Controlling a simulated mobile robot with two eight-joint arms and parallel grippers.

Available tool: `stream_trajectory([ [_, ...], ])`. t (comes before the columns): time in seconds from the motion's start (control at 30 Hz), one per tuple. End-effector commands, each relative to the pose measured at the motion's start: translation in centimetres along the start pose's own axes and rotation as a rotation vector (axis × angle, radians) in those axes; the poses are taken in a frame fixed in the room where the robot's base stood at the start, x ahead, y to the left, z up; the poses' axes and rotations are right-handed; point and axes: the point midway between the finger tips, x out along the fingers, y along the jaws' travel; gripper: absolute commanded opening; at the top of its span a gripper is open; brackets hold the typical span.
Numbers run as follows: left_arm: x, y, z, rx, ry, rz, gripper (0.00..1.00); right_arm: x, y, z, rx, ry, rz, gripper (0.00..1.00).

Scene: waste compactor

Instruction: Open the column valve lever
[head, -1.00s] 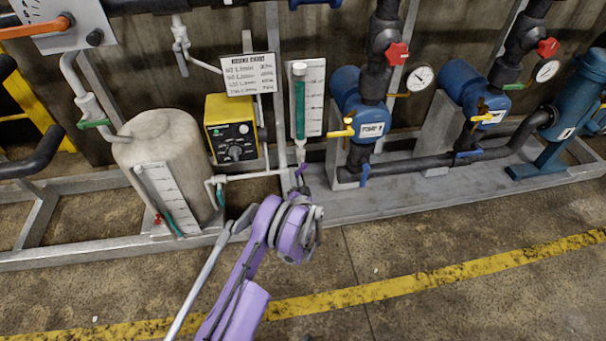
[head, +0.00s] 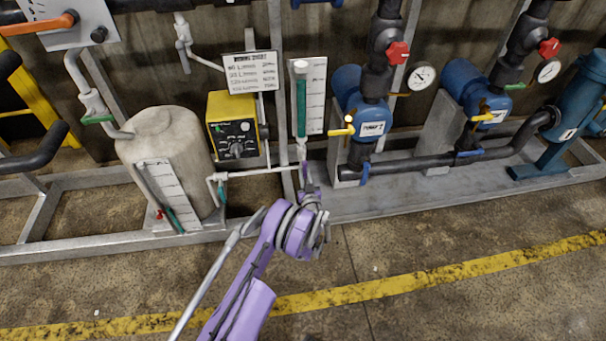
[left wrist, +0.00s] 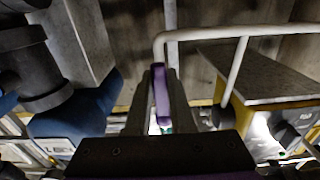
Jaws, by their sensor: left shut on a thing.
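The calibration column (head: 301,100) is a clear tube with green liquid against a white scale board. The purple column valve lever (head: 305,174) is at the foot of its pipe, small and partly hidden by my gripper. My left gripper (head: 308,190) is at the lever, with my purple arm coming up from below. In the left wrist view the purple lever (left wrist: 161,95) stands lengthwise between the two dark fingers of my left gripper (left wrist: 160,100), which is shut on it. My right gripper is not in view.
A blue pump (head: 368,120) with a yellow lever (head: 343,128) stands right of the column. A yellow control box (head: 233,127) and a pale tank (head: 165,160) stand left. White pipe (head: 255,172) runs close to the gripper. The floor in front is clear.

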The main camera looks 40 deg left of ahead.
Motion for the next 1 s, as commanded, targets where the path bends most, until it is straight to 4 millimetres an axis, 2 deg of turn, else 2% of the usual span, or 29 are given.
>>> stream_trajectory([
  [0.53, -0.02, 0.2, -0.01, -0.024, 0.0, 0.001, 0.0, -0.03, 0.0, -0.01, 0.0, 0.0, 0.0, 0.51],
  [0.57, -0.02, 0.2, -0.01, -0.024, 0.0, 0.001, 0.26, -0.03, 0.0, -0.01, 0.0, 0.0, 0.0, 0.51],
  [0.7, -0.01, 0.17, -0.01, -0.023, 0.0, 0.001, 0.51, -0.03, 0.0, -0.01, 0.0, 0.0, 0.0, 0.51],
  [1.0, -0.11, 0.13, -0.02, -0.022, 0.0, 0.0, 0.51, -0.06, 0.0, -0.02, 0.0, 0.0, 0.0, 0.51],
])
